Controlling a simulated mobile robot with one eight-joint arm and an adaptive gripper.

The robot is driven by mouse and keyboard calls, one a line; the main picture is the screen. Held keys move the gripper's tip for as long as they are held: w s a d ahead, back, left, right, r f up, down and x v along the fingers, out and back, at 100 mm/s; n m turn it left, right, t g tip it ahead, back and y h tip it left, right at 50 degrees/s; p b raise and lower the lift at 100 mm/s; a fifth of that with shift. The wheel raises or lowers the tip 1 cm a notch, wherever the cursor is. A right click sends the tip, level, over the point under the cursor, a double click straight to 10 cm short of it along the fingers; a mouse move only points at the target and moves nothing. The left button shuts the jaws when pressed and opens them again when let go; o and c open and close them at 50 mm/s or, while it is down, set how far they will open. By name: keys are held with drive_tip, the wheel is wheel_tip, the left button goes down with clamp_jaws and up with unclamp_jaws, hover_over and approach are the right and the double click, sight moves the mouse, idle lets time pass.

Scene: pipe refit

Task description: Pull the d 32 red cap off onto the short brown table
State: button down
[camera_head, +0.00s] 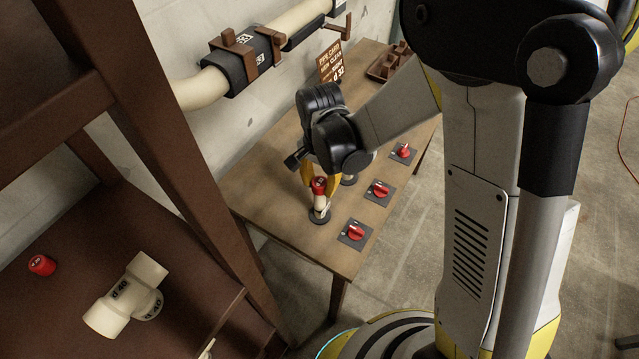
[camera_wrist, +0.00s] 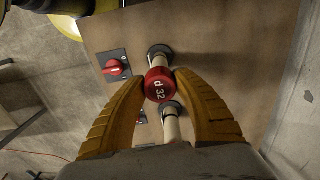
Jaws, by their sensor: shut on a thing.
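In the head view my gripper (camera_head: 318,178) reaches down to the cap from above. The brown wooden table (camera_head: 265,185) stands along the wall. A second cream stub (camera_wrist: 171,122) stands close by, partly hidden.
Several red valve knobs on dark plates, such as one (camera_head: 355,232), line the table's front side. A sign (camera_head: 331,66) and a brown tray (camera_head: 388,62) stand at the far end. A dark brown shelf (camera_head: 200,285) at left bears a cream tee (camera_head: 127,294) and another red cap (camera_head: 41,265).

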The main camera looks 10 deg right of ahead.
sight(320, 182)
drive_tip(key=shift+r, duration=0.15)
drive_tip(key=shift+r+p, duration=1.3)
drive_tip(key=shift+r, duration=0.55)
